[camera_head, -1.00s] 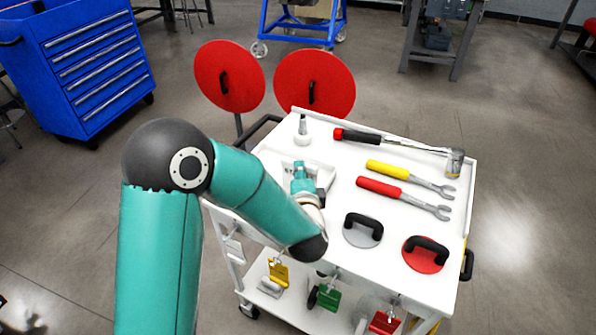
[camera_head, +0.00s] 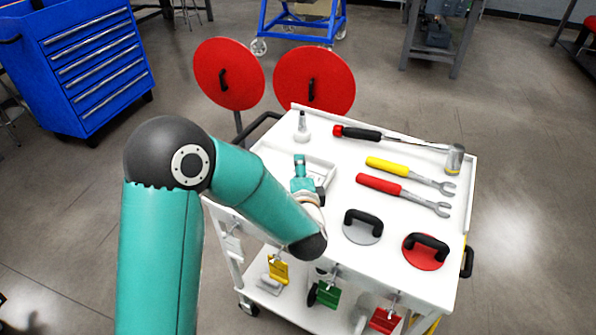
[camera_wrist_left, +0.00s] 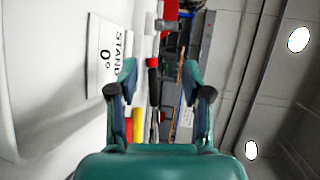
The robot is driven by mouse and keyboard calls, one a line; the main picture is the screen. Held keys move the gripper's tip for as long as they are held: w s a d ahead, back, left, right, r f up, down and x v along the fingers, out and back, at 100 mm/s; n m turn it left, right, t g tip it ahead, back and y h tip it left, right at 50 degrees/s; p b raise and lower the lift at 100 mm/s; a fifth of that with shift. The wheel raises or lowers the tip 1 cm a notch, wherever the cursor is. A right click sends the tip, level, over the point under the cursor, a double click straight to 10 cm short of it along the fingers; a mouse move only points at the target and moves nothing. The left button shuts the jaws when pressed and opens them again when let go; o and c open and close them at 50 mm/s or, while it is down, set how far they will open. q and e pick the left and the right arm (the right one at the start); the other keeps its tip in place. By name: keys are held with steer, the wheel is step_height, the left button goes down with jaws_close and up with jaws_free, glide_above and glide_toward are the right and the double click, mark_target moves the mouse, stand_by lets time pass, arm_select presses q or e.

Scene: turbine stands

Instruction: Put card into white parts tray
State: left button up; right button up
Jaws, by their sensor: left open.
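The white parts tray (camera_head: 322,173) is on the cart top, partly hidden behind my left gripper (camera_head: 300,168). In the left wrist view a white card (camera_wrist_left: 105,50) with dark print reading "STAND 0°" shows at the left against a white surface. I cannot tell whether that surface is the tray. My left gripper also shows there (camera_wrist_left: 162,95), its two fingers spread apart with nothing between them; the card is beyond and to the left of the fingers. The card cannot be made out in the head view. My right gripper is not in view.
The white cart top (camera_head: 400,285) also holds a hammer (camera_head: 400,140), a yellow wrench (camera_head: 395,172), a red wrench (camera_head: 390,188), a grey handled disc (camera_head: 362,228), a red handled disc (camera_head: 425,252) and a small white bottle (camera_head: 302,130). Two large red discs (camera_head: 228,75) stand behind.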

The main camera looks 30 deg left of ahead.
arm_select(q)
steer(key=shift+o, duration=0.8)
steer(key=p+v, duration=0.1)
steer(key=v, duration=0.6)
stand_by(0.5)
